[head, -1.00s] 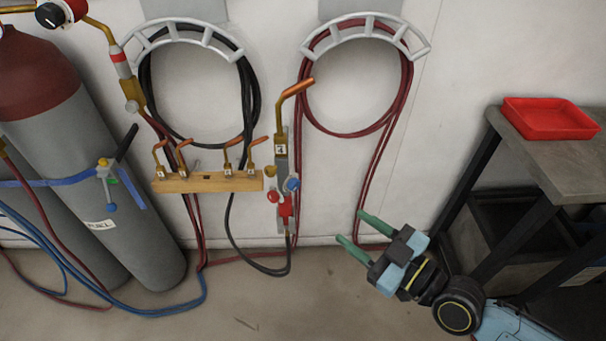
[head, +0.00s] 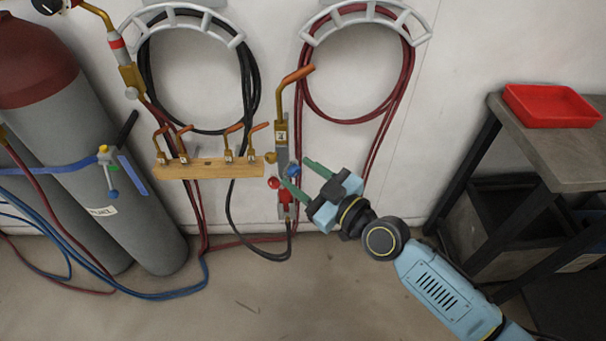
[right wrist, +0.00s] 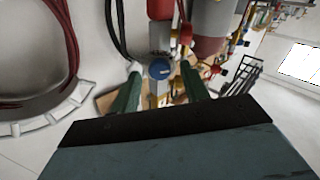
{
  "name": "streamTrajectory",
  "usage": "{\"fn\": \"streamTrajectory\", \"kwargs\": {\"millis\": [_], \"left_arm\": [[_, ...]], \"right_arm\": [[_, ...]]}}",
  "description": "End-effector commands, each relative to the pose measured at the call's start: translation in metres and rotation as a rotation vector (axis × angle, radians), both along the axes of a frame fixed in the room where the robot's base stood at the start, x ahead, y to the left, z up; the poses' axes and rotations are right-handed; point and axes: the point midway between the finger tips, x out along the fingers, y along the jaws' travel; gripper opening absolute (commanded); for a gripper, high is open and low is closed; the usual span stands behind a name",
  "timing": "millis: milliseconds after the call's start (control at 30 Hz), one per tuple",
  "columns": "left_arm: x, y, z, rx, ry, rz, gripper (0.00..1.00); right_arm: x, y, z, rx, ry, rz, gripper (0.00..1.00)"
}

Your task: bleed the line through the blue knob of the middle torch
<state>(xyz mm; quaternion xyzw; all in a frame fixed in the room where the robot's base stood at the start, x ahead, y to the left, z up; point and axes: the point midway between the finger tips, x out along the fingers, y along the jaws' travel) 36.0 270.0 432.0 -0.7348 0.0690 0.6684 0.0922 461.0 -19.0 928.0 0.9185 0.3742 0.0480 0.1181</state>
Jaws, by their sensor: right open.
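The torch (head: 282,133) hangs upright on the wall, with a copper tip bent to the right. Its blue knob (head: 293,171) is on the right side and its red knob (head: 273,183) is lower left. My right gripper (head: 295,172) is open, its two green fingers pointing at the blue knob. In the right wrist view the blue knob (right wrist: 159,69) appears between the open fingers (right wrist: 161,70), with space on both sides. I cannot tell whether its depth matches the fingertips. My left gripper is not in view.
A wooden rack (head: 207,169) with several copper tips is left of the torch. Coiled hoses hang on two wall hangers (head: 365,15). Gas cylinders (head: 115,215) stand at left. A bench (head: 560,150) with a red tray (head: 551,104) stands at right.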

Motion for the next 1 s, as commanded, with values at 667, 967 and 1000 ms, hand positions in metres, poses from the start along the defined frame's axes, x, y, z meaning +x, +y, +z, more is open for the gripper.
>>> {"fn": "streamTrajectory", "kwargs": {"millis": [667, 967, 1000], "left_arm": [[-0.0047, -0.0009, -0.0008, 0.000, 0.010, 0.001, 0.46], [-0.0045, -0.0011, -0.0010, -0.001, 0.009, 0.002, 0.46], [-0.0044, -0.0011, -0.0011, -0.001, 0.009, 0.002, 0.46]], "right_arm": [[0.0022, 0.0020, -0.0002, -0.001, -0.001, 0.000, 0.01], [0.0024, 0.0019, -0.0001, 0.027, 0.027, 0.000, 0.01], [0.0024, 0.0019, 0.0000, 0.037, 0.036, 0.000, 0.01]]}}
